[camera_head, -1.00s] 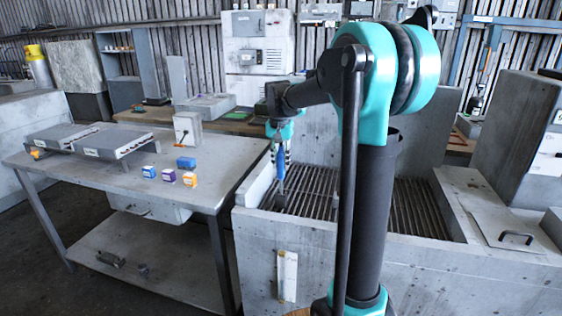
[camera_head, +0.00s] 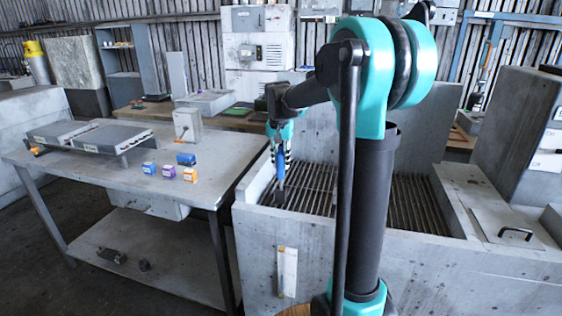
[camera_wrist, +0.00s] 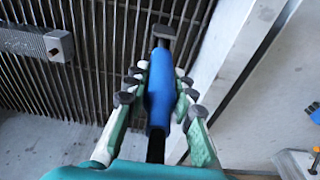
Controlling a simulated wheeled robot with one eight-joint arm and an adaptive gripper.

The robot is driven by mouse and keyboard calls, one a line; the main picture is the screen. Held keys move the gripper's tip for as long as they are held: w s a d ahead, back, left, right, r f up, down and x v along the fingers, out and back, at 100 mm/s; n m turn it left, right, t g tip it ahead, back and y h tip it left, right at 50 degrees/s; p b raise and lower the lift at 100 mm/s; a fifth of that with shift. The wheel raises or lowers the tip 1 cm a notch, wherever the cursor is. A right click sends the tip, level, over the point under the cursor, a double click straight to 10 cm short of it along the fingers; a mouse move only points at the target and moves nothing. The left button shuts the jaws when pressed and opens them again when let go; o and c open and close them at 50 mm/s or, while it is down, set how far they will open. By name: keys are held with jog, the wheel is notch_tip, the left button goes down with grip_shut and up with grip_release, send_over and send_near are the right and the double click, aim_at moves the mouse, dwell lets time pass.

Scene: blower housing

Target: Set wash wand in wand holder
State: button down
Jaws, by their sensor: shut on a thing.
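My gripper (camera_head: 281,141) points down over the left part of the grated wash basin (camera_head: 330,248) and is shut on the wash wand. The wand's blue grip (camera_wrist: 160,88) sits between both fingers in the wrist view. Its dark end (camera_wrist: 164,32) points away from the gripper, over the grate. In the head view the wand (camera_head: 279,167) hangs nearly upright, its dark lower end near the basin's left inner wall. Whether it touches the grate is unclear. A pale upright fitting (camera_head: 287,272) on the basin's front wall may be the wand holder; I cannot tell for sure.
A grey block (camera_wrist: 30,42) shows over the grate in the wrist view. A metal table (camera_head: 120,180) left of the basin bears small coloured boxes (camera_head: 188,174) and grey trays (camera_head: 108,139). A handled plate (camera_head: 500,215) lies on the basin's right side.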

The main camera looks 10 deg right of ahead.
jog(key=c, duration=1.2)
grip_release()
notch_tip(320, 180, up, 12)
jog(key=s, duration=0.1)
jog(key=shift+s+a, duration=0.15)
jog(key=shift+a, duration=0.15)
jog(key=shift+f, duration=0.1)
